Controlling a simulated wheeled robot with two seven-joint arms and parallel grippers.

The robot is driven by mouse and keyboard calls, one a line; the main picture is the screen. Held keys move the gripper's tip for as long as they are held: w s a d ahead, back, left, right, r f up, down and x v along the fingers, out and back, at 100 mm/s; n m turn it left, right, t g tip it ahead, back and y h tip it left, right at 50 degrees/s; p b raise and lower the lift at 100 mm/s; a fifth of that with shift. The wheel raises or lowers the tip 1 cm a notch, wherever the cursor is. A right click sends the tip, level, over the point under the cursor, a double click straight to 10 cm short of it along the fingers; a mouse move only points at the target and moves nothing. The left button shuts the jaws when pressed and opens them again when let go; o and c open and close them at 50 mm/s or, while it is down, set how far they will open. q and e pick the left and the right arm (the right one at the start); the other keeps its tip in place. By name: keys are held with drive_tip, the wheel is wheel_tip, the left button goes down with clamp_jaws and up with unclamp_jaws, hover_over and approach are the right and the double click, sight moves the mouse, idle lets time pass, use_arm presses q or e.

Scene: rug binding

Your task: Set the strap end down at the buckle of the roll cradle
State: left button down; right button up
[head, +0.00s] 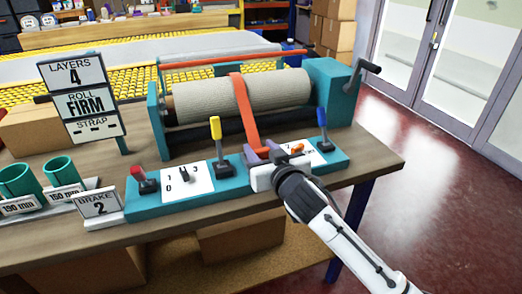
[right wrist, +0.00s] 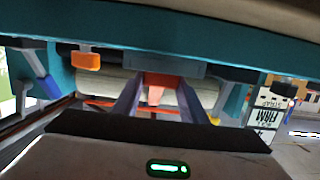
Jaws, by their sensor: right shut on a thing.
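The orange strap (head: 242,103) runs over the beige rug roll (head: 200,98) in the teal roll cradle (head: 333,92) and down its front to the teal control panel. My right gripper (head: 262,156) is shut on the strap's lower end, low over the panel's front edge. In the right wrist view the strap end (right wrist: 157,88) shows between the two purple-grey fingers. A grey plate (right wrist: 165,66) on the teal panel lies close by; I cannot tell whether it is the buckle. The gripper hides that spot in the head view. My left gripper is not in view.
A yellow lever (head: 216,135) stands left of the gripper. A small orange knob (head: 297,149) and a blue lever (head: 322,125) are to its right. Signs and teal rings (head: 60,170) fill the left side of the bench. The bench's right end (head: 375,160) is clear.

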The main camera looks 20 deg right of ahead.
drive_tip(key=shift+f, duration=0.1)
drive_tip(key=o, duration=1.1)
drive_tip(key=shift+r, duration=0.2)
drive_tip(key=s+r, duration=0.2)
drive_tip(key=s, duration=0.9)
drive_tip(key=s+a+f+g, duration=0.1)
drive_tip(key=s+f+g, duration=0.1)
drive_tip(key=s+f, duration=0.6)
drive_tip(key=s+a+f+n+g+y, duration=0.1)
drive_tip(key=s+f+g, duration=0.1)
drive_tip(key=s+f, duration=0.6)
drive_tip(key=s+a+f+n+g+y, duration=0.1)
drive_tip(key=s+f+g, duration=0.2)
drive_tip(key=s+f, duration=0.4)
drive_tip(key=shift+s+a+f+p, duration=0.1)
drive_tip(key=shift+s+f, duration=0.05)
drive_tip(key=shift+f, duration=1.15)
drive_tip(key=shift+s+a+f+p, duration=0.1)
drive_tip(key=shift+f+p, duration=0.05)
drive_tip(key=shift+f, duration=1.1)
drive_tip(key=shift+s+a+f+p, duration=0.1)
drive_tip(key=shift+s+f, duration=0.05)
drive_tip(key=shift+f, duration=1.15)
